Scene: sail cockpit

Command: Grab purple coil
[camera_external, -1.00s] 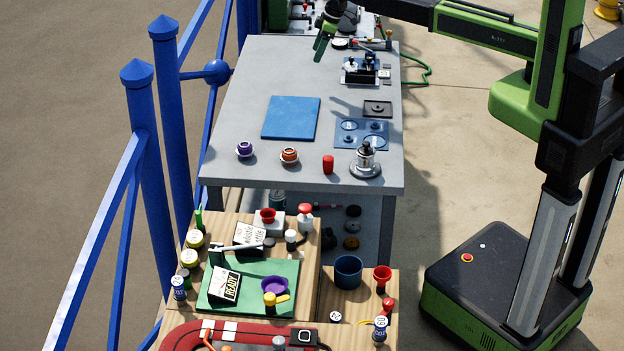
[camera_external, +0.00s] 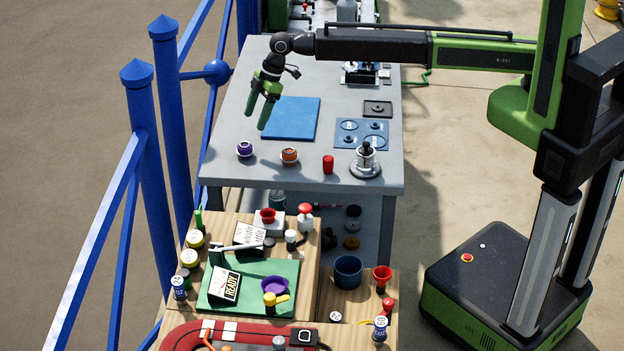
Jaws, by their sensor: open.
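The purple coil (camera_external: 244,148) is a small purple ring-shaped piece with a pale base. It sits near the front left corner of the grey table (camera_external: 225,168). My gripper (camera_external: 257,116) is green, with two fingers apart and pointing down. It is empty and hangs above the table, behind and slightly right of the purple coil in the picture. It does not touch the coil.
An orange coil (camera_external: 289,156), a red cylinder (camera_external: 328,164) and a metal piece on a round base (camera_external: 366,160) stand to the right along the front. A blue mat (camera_external: 298,118) lies behind them. A blue railing (camera_external: 152,160) runs along the left.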

